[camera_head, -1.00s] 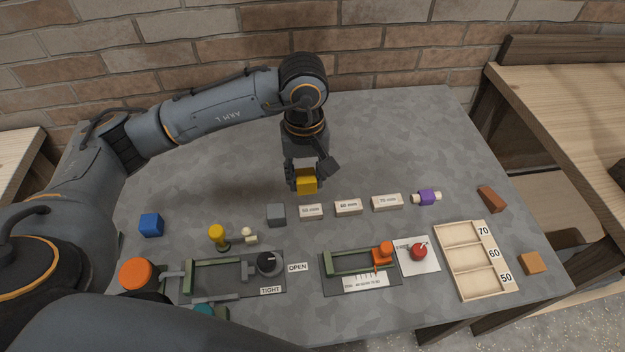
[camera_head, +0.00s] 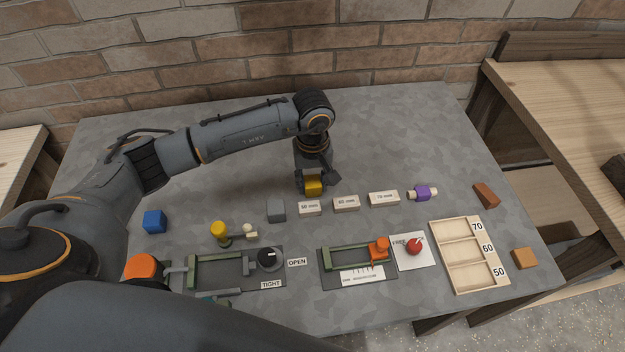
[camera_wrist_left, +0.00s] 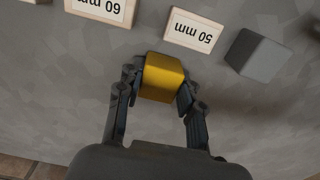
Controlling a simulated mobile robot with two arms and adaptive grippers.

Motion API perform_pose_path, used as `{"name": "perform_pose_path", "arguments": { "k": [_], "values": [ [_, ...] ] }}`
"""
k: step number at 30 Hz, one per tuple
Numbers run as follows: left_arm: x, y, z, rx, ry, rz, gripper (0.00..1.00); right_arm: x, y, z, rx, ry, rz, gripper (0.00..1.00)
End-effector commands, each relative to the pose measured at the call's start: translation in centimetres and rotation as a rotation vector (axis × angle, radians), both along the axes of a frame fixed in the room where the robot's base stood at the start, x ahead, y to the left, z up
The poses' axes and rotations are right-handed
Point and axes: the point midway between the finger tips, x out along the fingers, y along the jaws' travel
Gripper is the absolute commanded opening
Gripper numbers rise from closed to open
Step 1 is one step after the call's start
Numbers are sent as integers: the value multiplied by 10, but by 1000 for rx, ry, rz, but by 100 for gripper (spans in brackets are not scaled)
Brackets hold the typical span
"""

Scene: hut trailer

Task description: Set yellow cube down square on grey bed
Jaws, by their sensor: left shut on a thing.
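My left gripper (camera_head: 313,184) is shut on the yellow cube (camera_head: 313,188), behind the row of labelled blocks. In the left wrist view the cube (camera_wrist_left: 162,78) sits between the two fingertips (camera_wrist_left: 158,90), its top and one side showing. I cannot tell how far the cube is above the table. Two grey plates with green frames lie at the front: the left plate (camera_head: 240,283) carries a black knob (camera_head: 270,258), the right plate (camera_head: 332,278) an orange slider (camera_head: 379,249). I cannot tell which one is the grey bed. My right gripper is not seen.
A grey cube (camera_head: 276,210) and labelled blocks (camera_head: 346,203) stand in front of the gripper. A blue cube (camera_head: 154,222) and yellow peg (camera_head: 219,232) are left. A purple piece (camera_head: 422,193), red button (camera_head: 414,247) and wooden tray (camera_head: 436,262) are right. The table's back is clear.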

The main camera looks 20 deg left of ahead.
Motion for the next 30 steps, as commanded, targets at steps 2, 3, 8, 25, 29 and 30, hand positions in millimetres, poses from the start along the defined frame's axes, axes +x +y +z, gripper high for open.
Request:
{"name": "perform_pose_path", "arguments": {
  "k": [2, 3, 8, 25, 29, 30],
  "values": [
    [0, 0, -4, 0, 0, 0, 15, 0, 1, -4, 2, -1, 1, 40],
    [0, 0, -5, 0, 0, 0, 15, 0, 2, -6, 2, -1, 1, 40],
    [0, 0, -3, 1, 1, 0, 59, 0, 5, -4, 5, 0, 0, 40],
    [2, 0, 35, 0, -7, -1, 59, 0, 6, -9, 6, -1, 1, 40],
    [2, 0, 65, 0, -7, 0, 59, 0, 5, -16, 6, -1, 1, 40],
    [1, 0, 73, 0, -6, -1, 59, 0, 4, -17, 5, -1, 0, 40]
  ]
}}
